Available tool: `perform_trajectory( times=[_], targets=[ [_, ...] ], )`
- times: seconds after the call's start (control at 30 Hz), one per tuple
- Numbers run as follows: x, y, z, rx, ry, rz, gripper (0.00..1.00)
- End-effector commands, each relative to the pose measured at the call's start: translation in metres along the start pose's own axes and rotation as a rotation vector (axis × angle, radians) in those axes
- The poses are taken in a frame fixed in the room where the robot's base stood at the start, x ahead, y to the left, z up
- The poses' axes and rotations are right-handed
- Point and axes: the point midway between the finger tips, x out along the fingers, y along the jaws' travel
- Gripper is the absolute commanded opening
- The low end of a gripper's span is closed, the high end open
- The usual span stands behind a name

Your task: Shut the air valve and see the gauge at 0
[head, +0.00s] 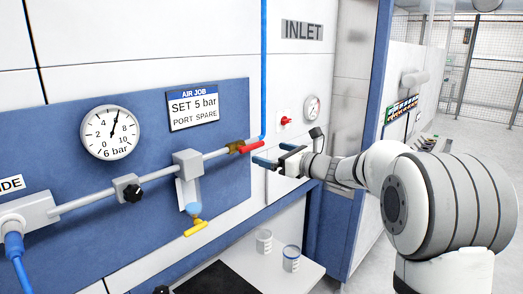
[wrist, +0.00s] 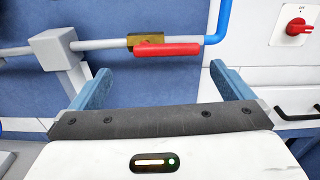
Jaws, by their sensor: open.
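The air valve has a brass body (head: 235,147) with a red lever (head: 251,147) at the right end of the grey pipe, beside the blue air line. In the wrist view the red lever (wrist: 168,49) lies along the pipe, just below it, with the brass body (wrist: 145,40) partly behind it. The round white gauge (head: 111,132) on the blue panel has its needle pointing up and slightly right, and reads "6 bar". My gripper (head: 278,155) is open and empty, a little right of the lever. In the wrist view its fingers (wrist: 160,72) stand apart below the lever, not touching it.
A red switch (wrist: 298,27) is on the white wall at right.

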Motion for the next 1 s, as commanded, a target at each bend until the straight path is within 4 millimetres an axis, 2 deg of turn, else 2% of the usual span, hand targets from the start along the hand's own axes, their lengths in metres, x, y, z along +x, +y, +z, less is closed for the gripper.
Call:
perform_trajectory(
  times=[0.1,0.5,0.6,0.97,1.0],
  targets=[
    [0.008,-0.008,0.001,0.043,-0.027,-0.016,1.0],
    [0.067,-0.009,0.005,0.045,-0.029,-0.015,1.0],
    [0.076,-0.009,0.004,0.044,-0.029,-0.016,1.0],
    [0.083,-0.008,0.004,0.044,-0.029,-0.016,1.0],
    [0.083,-0.008,0.004,0.044,-0.029,-0.016,0.97]
  ],
)
